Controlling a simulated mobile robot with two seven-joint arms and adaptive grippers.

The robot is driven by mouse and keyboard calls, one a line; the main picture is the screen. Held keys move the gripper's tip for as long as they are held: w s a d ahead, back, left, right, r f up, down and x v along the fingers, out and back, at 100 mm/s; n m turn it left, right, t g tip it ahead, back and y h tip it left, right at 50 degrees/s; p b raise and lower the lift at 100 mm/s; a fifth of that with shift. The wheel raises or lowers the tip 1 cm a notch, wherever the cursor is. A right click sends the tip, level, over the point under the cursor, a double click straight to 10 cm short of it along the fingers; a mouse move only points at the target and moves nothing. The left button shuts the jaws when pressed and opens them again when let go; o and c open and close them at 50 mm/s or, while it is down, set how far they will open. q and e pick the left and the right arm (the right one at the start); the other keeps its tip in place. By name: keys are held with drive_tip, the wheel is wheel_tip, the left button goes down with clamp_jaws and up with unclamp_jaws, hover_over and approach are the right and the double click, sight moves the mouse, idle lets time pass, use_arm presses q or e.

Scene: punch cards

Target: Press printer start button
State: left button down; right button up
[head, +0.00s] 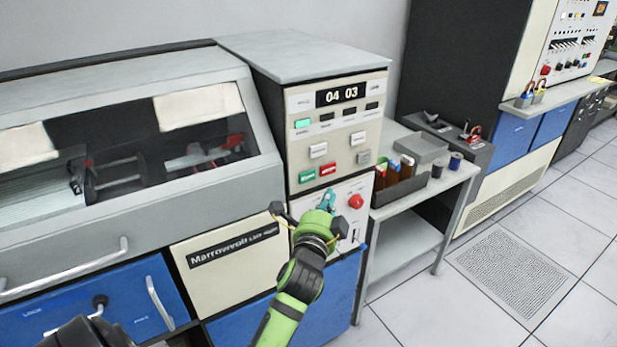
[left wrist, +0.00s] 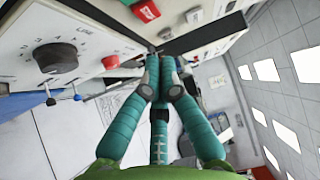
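The printer's control panel (head: 345,135) is cream, with a green button (head: 307,176) at its lower left and a red button (head: 328,169) beside it. I cannot read which label is start. In the left wrist view, the red button (left wrist: 147,10) is at the top edge. My left gripper (head: 327,198) has teal fingers and is just below these two buttons, in front of the lower panel. In the left wrist view its fingertips (left wrist: 155,55) come together with nothing visible between them. They look apart from the buttons. My right gripper is not in view.
A red round knob (head: 356,201) is right of the gripper, and a black dial (left wrist: 55,58) shows in the left wrist view. A side table (head: 405,208) with a card tray (head: 398,190) stands to the right. The glass-covered printer body (head: 130,225) extends left. Tiled floor is clear at right.

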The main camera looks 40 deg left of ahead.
sight(314, 173)
use_arm(q)
drive_tip(key=shift+w+a, duration=0.4)
drive_tip(key=shift+a, duration=0.55)
drive_tip(key=shift+w+a, duration=0.35)
drive_tip(key=shift+a, duration=0.55)
drive_tip(key=shift+w+a, duration=0.4)
drive_tip(key=shift+a, duration=0.55)
drive_tip(key=shift+a, duration=0.15)
drive_tip(key=shift+w+a, duration=0.15)
drive_tip(key=shift+a, duration=0.1)
drive_tip(key=shift+w+a+p, duration=0.15)
drive_tip(key=shift+a+p, duration=0.2)
drive_tip(key=shift+d, duration=0.1)
drive_tip(key=shift+s+d, duration=0.3)
drive_tip(key=shift+d, duration=0.35)
